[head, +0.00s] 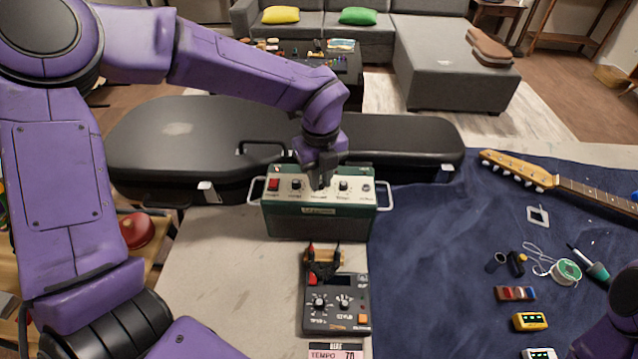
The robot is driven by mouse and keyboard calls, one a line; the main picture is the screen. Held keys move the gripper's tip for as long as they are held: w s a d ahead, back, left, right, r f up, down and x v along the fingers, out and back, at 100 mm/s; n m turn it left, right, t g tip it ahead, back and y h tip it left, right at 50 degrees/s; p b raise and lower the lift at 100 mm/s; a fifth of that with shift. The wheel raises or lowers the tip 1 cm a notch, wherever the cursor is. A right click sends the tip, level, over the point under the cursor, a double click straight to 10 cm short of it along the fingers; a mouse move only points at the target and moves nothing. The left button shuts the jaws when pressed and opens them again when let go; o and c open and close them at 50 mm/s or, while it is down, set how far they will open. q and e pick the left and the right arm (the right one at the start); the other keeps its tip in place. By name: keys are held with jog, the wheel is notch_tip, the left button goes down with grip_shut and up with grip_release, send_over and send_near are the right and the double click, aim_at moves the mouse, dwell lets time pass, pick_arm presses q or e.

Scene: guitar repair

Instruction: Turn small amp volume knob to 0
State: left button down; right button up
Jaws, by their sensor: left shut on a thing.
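The small green amp (320,221) stands on the table in front of a black guitar case, with a pale control panel on top and handles at both sides. The panel carries a red switch (273,184), a left knob (296,186), a right knob (343,186) and a jack at the right end. My left gripper (319,181) points down onto the middle of the panel and is shut on the middle knob, which its fingers mostly hide. The panel lettering is too small to read. Only a purple part of my right arm shows at the lower right; its gripper is out of view.
A black guitar case (190,150) lies behind the amp. On the blue mat (430,260) at right are a guitar neck (570,185), a solder spool (565,271) and small tools.

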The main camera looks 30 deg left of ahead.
pick_arm(q)
jog(key=shift+f+n+b, duration=0.15)
jog(key=shift+n+b, duration=0.7)
jog(key=shift+n, duration=0.25)
jog(key=shift+s, duration=0.1)
jog(key=c, duration=1)
grip_release()
jog(key=shift+a, duration=0.1)
jog(key=shift+c, duration=0.2)
jog(key=shift+a, duration=0.1)
jog(key=shift+r, duration=0.3)
notch_tip(320, 180, up, 10)
